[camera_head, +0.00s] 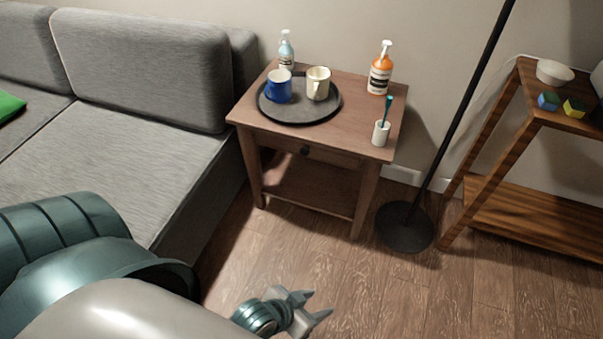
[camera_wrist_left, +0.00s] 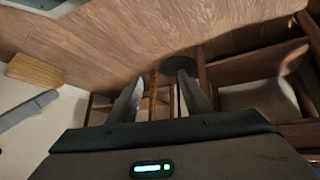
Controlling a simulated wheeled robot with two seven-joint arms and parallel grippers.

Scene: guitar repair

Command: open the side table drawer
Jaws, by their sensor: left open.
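The brown wooden side table (camera_head: 345,143) stands beside the sofa in the head view. Its drawer front (camera_head: 330,156) is under the tabletop and looks shut, with a small dark round knob (camera_head: 304,150) in its middle. My left gripper (camera_head: 320,303) is open and empty over the floor, in front of and below the table, well apart from the knob. In the left wrist view its two fingers (camera_wrist_left: 160,76) stand apart with nothing between them. I cannot make out the knob in that view. My right gripper is not in view.
A dark round tray (camera_head: 300,117) with a blue mug (camera_head: 279,88) and a cream mug (camera_head: 318,84) sits on the table, with bottles and a toothbrush cup. A grey sofa (camera_head: 150,150) is left, a floor lamp base (camera_head: 405,228) and wooden shelf (camera_head: 540,215) right. Floor in front is clear.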

